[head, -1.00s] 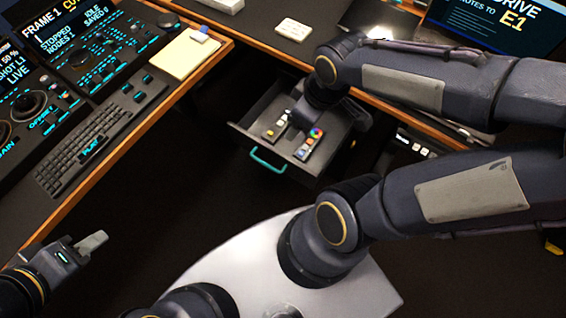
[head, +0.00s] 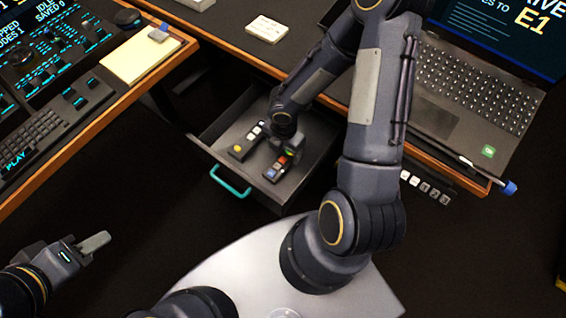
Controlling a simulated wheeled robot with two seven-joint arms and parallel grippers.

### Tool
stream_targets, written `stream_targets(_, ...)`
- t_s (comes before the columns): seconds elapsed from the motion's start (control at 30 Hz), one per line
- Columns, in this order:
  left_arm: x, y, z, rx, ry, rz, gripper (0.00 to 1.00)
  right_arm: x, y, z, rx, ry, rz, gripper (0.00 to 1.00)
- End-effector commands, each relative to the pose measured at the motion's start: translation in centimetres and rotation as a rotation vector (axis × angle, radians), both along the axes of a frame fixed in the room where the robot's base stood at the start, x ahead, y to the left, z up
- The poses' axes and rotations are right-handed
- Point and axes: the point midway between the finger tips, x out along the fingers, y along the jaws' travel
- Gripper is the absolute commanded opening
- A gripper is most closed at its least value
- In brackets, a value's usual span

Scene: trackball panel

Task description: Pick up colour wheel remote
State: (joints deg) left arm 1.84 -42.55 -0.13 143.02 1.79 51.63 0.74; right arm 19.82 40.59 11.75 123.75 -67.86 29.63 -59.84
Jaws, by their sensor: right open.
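The colour wheel remote (head: 273,173) lies in the open drawer, on the right side. Its near end with blue, red and orange buttons shows; its colour wheel end is mostly hidden behind my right gripper. My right gripper (head: 290,154) is open and points down into the drawer at the remote's far end; whether it touches the remote cannot be told. A second remote (head: 243,146) with a yellow button and white buttons lies to the left in the drawer. My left gripper (head: 92,249) is at the lower left, away from the drawer, its jaw gap unclear.
The drawer (head: 212,139) has a teal handle (head: 229,182) on its front and walls around the remotes. A laptop (head: 470,95) sits on the desk at the right. A control console (head: 50,85) and notepad (head: 140,58) are at the left.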

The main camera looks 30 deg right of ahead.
Motion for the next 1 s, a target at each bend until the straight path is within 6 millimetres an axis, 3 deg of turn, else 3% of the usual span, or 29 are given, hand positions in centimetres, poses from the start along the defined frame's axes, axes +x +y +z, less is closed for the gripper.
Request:
stream_targets(0.1,0.0,0.0,-1.4,0.0,0.0,0.0,0.36,-0.2,0.3,-2.3,0.0,0.002,0.002,0.73)
stream_targets(0.23,0.0,0.0,-2.0,0.0,0.0,0.0,0.36,-0.1,0.4,-3.9,0.001,0.001,0.0,0.73)
stream_targets(0.57,0.0,0.0,-2.0,0.0,0.0,0.0,0.36,-0.1,0.3,-4.3,0.0,0.0,-0.003,0.73)
stream_targets(0.9,0.0,0.0,-2.0,0.0,0.0,0.0,0.36,-0.1,0.3,-4.3,0.0,0.0,-0.003,0.28)
stream_targets(1.0,0.0,0.0,-2.0,0.0,0.0,0.0,0.36,-0.1,0.3,-4.3,0.0,0.0,-0.003,0.22)
